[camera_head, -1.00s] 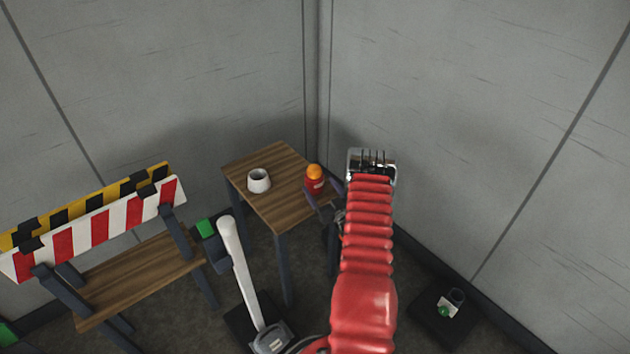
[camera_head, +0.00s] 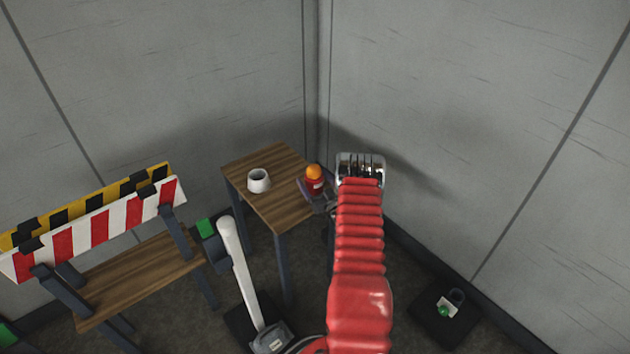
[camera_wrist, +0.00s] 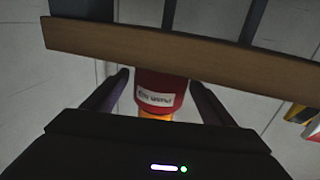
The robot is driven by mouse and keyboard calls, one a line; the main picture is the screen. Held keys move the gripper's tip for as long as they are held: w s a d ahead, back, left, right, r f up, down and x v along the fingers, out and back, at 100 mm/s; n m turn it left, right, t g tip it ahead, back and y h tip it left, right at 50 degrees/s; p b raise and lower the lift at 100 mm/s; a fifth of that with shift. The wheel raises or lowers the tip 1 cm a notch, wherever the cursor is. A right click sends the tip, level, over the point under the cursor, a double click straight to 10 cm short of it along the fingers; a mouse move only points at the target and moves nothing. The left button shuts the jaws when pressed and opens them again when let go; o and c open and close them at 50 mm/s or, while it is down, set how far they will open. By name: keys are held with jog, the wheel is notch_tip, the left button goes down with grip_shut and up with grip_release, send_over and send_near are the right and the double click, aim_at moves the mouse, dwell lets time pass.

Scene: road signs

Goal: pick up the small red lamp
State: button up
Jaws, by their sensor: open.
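The small red lamp (camera_head: 314,184), with an orange dome on top and a pale label, stands at the right edge of the small wooden table. The red lamp (camera_wrist: 160,92) also shows in the wrist view, with its label facing the camera and its orange top partly hidden by my gripper's body. My gripper (camera_wrist: 158,88) is open, with one dark finger on each side of the lamp. In the head view, my gripper (camera_head: 311,193) is at the table's right edge by the lamp, partly hidden behind my arm. I cannot tell whether the fingers touch it.
The wooden table (camera_head: 272,152) also bears a white cup (camera_head: 259,180). A striped barrier (camera_head: 98,228) with a wooden shelf stands at the left. A white post (camera_head: 238,265) stands in front of the table. Grey walls meet in a corner close behind.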

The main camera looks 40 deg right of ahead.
aim_at(314, 167)
jog(key=shift+c, duration=0.4)
jog(key=c, duration=1.3)
jog(key=shift+o, duration=0.2)
jog(key=shift+r, duration=0.1)
jog(key=shift+r, duration=4.95)
